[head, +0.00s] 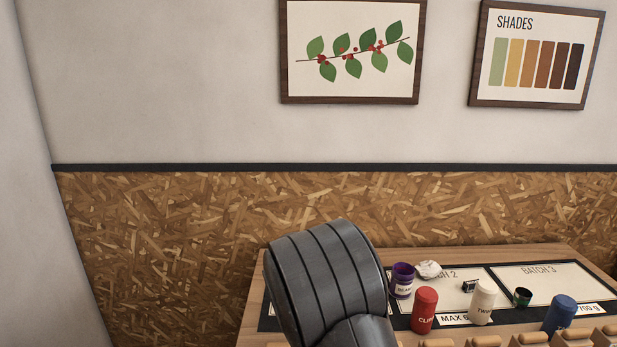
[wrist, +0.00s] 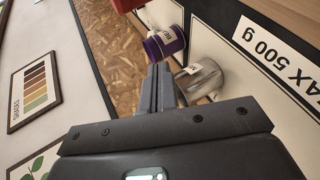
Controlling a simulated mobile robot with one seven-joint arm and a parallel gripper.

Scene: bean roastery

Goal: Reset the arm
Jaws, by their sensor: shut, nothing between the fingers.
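My gripper (wrist: 160,85) shows in the wrist view with its two fingers together and nothing between them. Its tips are in front of a purple container (wrist: 168,44) and a grey metallic cup (wrist: 205,77); I cannot tell whether they touch either. In the head view my gripper is not visible. My dark grey arm rises at the lower middle there and hides the left part of the table.
The BATCH 3 panel (head: 545,278) is mostly bare.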

